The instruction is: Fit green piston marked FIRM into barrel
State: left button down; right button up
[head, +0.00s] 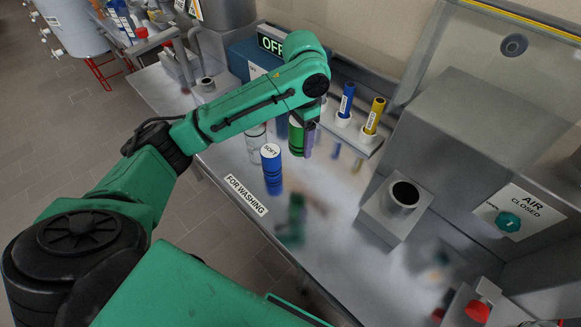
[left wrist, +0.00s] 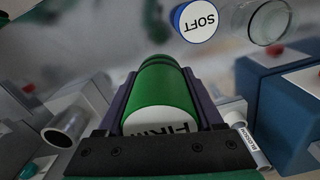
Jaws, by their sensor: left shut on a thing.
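The green piston (head: 296,138) is held upright by my left gripper (head: 307,144). The left wrist view shows the piston (left wrist: 160,88), with FIRM on its white end, between the purple fingers of the gripper (left wrist: 165,92). It hangs above the shiny bench, its reflection apart from it below. The barrel (head: 402,197) is a grey metal tube with a dark open top, on a square block to the right of the gripper. A metal tube that looks like the barrel (left wrist: 66,125) shows at the left of the left wrist view. My right gripper is not in view.
A blue piston marked SOFT (head: 271,158) and a clear cylinder (head: 256,144) stand close left of the gripper. Blue (head: 346,99) and yellow (head: 375,114) tubes stand behind. The AIR CLOSED panel (head: 520,216) is at right. The bench between gripper and barrel is clear.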

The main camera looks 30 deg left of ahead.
pick_arm(q)
send_over(296, 176)
notch_tip(296, 176, down, 7)
jog(key=shift+a+f+p, duration=0.1)
jog(key=shift+f+p, duration=0.05)
jog(key=shift+p, duration=0.2)
jog(key=f, duration=0.5)
jog(key=shift+d, duration=0.2)
jog(key=shift+f, duration=0.15)
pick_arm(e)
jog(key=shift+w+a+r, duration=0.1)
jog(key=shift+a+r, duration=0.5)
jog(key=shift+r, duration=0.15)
pick_arm(q)
jog(key=shift+a, duration=0.1)
jog(key=shift+c, duration=1.7)
grip_release()
jog(key=shift+f, duration=0.1)
jog(key=o, duration=0.3)
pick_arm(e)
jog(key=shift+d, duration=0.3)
